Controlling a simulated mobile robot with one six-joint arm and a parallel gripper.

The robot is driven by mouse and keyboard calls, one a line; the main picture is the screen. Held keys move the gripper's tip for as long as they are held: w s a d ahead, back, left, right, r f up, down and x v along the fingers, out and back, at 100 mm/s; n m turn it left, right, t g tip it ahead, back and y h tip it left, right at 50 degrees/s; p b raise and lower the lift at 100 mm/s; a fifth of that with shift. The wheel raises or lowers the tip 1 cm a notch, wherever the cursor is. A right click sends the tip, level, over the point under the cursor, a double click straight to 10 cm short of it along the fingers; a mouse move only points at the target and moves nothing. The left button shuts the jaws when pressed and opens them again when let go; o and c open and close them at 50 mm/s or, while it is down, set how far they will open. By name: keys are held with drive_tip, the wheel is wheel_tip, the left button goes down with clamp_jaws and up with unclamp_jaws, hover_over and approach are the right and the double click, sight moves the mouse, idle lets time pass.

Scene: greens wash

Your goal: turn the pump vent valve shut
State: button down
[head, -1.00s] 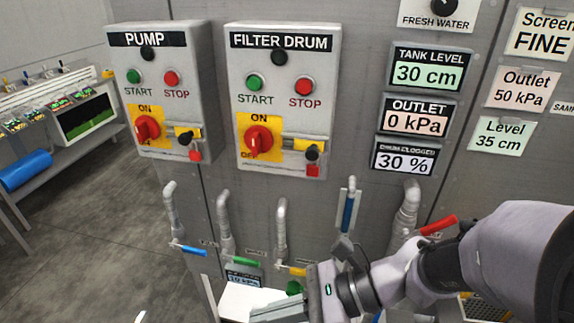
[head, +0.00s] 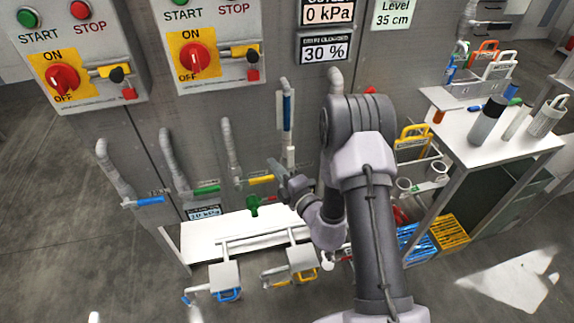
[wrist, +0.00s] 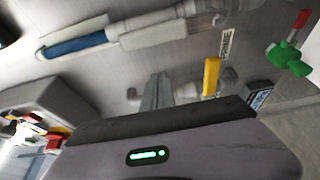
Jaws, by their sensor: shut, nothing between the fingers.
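Several valve handles sit on the grey panel's pipes: blue (head: 150,200), green (head: 207,189) and yellow (head: 261,180). A small green valve body (head: 253,206) with a red lever (wrist: 302,18) stands at the white ledge. My gripper (head: 274,166) is shut and empty, just right of the yellow handle in the head view. In the wrist view my gripper (wrist: 159,82) points at the panel, left of the yellow handle (wrist: 211,75). I cannot tell whether it touches anything.
A blue-banded vertical tube (head: 287,112) rises beside my gripper. The control boxes (head: 205,45) hang above. The white ledge (head: 205,238) juts out below, with pipework under it. A table with bottles (head: 520,135) and crates (head: 450,235) stand right. Floor at left is clear.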

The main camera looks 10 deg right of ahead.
sight(288, 163)
drive_tip(key=shift+w+d+b, duration=0.15)
drive_tip(key=shift+d+b, duration=0.25)
drive_tip(key=shift+d, duration=0.55)
drive_tip(key=shift+w+d+b, duration=0.1)
drive_tip(key=shift+d+b, duration=0.25)
drive_tip(key=shift+d, duration=0.55)
